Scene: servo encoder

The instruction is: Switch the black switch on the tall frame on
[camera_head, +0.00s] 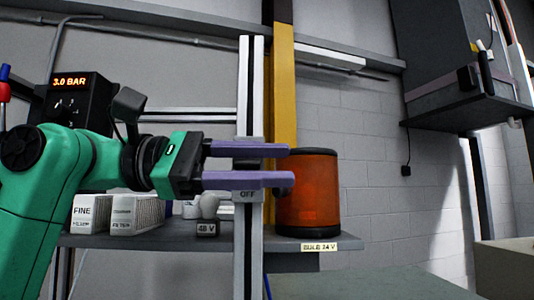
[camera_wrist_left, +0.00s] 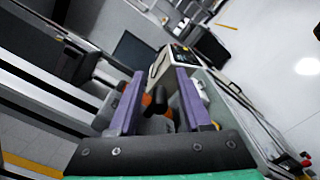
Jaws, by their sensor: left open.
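The tall frame (camera_head: 245,90) is an upright pale metal profile left of the yellow post. A grey plate on it bears the label OFF (camera_head: 248,194). My left gripper (camera_head: 286,165) reaches across the frame from the left, its two purple fingers open, one above the other. A small dark part, seemingly the black switch (camera_head: 284,184), shows by the lower fingertip. In the left wrist view a black lever-like part (camera_wrist_left: 157,100) stands between the spread fingers; I cannot tell whether they touch it. The fingers hide part of the plate. My right gripper is in neither view.
An orange cylinder (camera_head: 312,200) with dark ends stands on the shelf (camera_head: 355,246) behind the fingertips. White filter boxes (camera_head: 135,217), a 48 V block (camera_head: 207,229) and a 3.0 BAR display (camera_head: 70,83) are at the left. A grey cabinet (camera_head: 445,65) hangs at upper right.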

